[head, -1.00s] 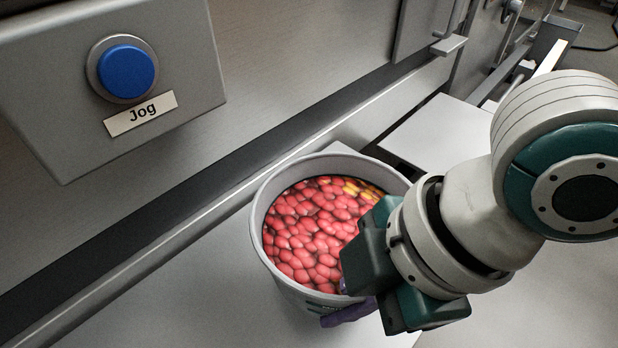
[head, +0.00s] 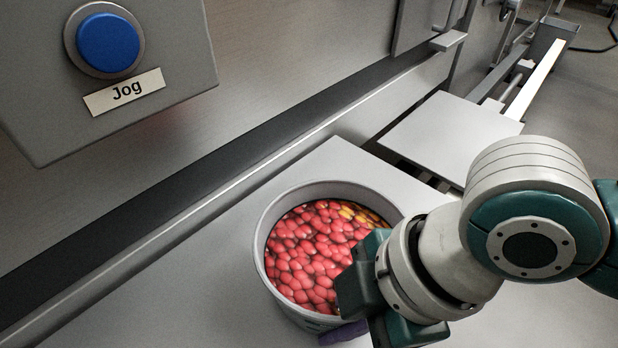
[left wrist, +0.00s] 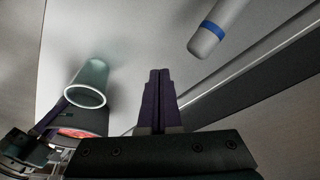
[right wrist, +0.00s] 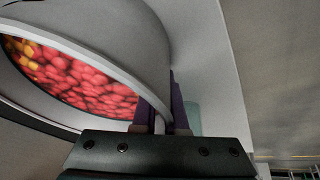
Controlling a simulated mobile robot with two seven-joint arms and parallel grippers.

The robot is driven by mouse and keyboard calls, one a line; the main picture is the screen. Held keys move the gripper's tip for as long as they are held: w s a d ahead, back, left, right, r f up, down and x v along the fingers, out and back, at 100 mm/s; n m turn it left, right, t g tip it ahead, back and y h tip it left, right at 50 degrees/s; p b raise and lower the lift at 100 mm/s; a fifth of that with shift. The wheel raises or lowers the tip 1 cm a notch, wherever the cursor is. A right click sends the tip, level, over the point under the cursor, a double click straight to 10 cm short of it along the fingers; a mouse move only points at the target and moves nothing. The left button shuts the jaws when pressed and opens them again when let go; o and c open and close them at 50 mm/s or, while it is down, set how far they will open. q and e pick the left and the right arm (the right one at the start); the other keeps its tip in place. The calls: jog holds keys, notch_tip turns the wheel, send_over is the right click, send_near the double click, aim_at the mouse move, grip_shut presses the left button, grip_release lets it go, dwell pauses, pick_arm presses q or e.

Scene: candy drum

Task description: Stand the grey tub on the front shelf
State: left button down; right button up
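The grey tub (head: 262,250), full of red and some yellow candies, is upright over a pale flat shelf (head: 345,160). I cannot tell whether its base touches the shelf. My right gripper (head: 343,332) is at its near right side. In the right wrist view the tub's rim (right wrist: 112,66) runs between the purple fingers of that gripper (right wrist: 170,88), one inside and one outside the wall. My left gripper (left wrist: 159,80) is out of the head view; its fingers are together and empty in the left wrist view.
A machine front with a blue Jog button (head: 108,44) rises behind the shelf, with a rail along its foot. Another pale plate (head: 450,128) lies to the right. The left wrist view shows a pale green cup (left wrist: 88,82) and a grey cylinder with a blue band (left wrist: 210,38).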

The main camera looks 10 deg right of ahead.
jog(key=o, duration=0.3)
jog(key=shift+o, duration=0.2)
notch_tip(320, 180, up, 13)
jog(key=s+d+m+t+p, duration=0.2)
jog(key=s+m+p, duration=0.1)
jog(key=m+p, duration=0.25)
jog(key=s+d+f+m+h, duration=0.1)
jog(key=s+d+m+h, duration=0.3)
jog(key=d+m, duration=0.6)
jog(key=shift+s+d+f, duration=0.15)
jog(key=shift+s+d, duration=0.1)
jog(key=shift+s, duration=0.25)
notch_tip(320, 180, up, 64)
jog(key=p, duration=6.4)
